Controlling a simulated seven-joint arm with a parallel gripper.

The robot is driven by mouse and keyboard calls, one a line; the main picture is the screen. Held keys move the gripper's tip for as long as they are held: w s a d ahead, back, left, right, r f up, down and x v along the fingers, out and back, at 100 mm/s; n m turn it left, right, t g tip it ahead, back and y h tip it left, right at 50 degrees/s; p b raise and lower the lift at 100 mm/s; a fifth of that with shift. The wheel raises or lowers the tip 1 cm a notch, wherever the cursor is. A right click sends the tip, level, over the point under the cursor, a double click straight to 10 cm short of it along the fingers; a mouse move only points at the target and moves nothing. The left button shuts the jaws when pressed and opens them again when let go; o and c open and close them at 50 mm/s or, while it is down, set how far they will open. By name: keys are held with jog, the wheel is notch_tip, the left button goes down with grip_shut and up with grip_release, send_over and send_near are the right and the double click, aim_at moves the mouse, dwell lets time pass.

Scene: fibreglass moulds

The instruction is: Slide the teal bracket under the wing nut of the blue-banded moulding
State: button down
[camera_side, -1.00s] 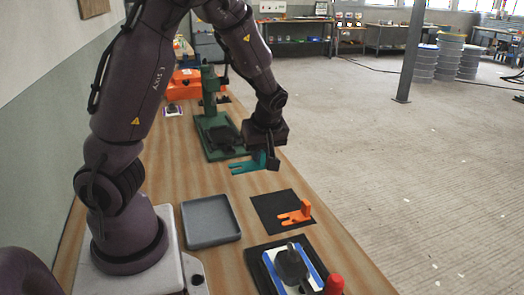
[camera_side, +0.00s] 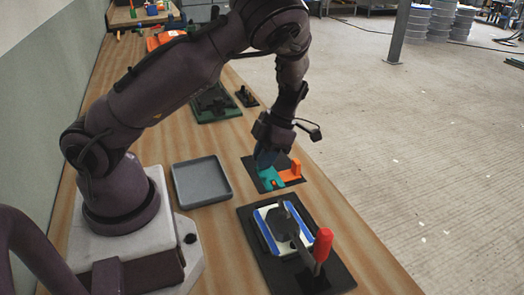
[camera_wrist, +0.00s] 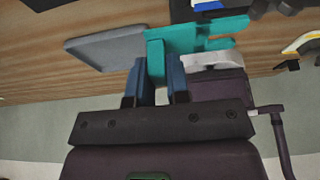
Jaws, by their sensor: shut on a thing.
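My gripper (camera_side: 265,157) is shut on the teal bracket (camera_side: 268,178), held low at the black mat. In the wrist view the blue fingers of my gripper (camera_wrist: 157,82) pinch the block end of the teal bracket (camera_wrist: 192,40), and its forked end points right. The blue-banded moulding (camera_side: 264,233) is a white piece with blue edges on a black base, nearer the camera than the bracket and apart from it. A dark knob-like part (camera_side: 281,219) sits over its middle; I cannot make out the wing nut's shape or the gap below it.
An orange bracket (camera_side: 294,172) lies on the black mat (camera_side: 252,170), right beside the teal bracket; I cannot tell whether they touch. A red-handled lever (camera_side: 322,245) rises beside the moulding. A grey tray (camera_side: 203,196) is to the left. Green equipment (camera_side: 216,112) stands farther back.

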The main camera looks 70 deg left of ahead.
aim_at(279, 185)
jog(key=shift+d+f, duration=0.3)
jog(key=shift+f, duration=0.5)
jog(key=shift+d+f, duration=0.25)
jog(key=shift+f, duration=0.55)
jog(key=shift+d+f, duration=0.3)
jog(key=shift+f, duration=0.5)
jog(key=shift+f, duration=0.15)
jog(key=shift+d+f, duration=0.1)
jog(key=shift+d, duration=2.25)
dwell(0.8)
jog(key=c, duration=1)
grip_release()
jog(key=shift+d, duration=0.1)
jog(key=shift+d, duration=0.1)
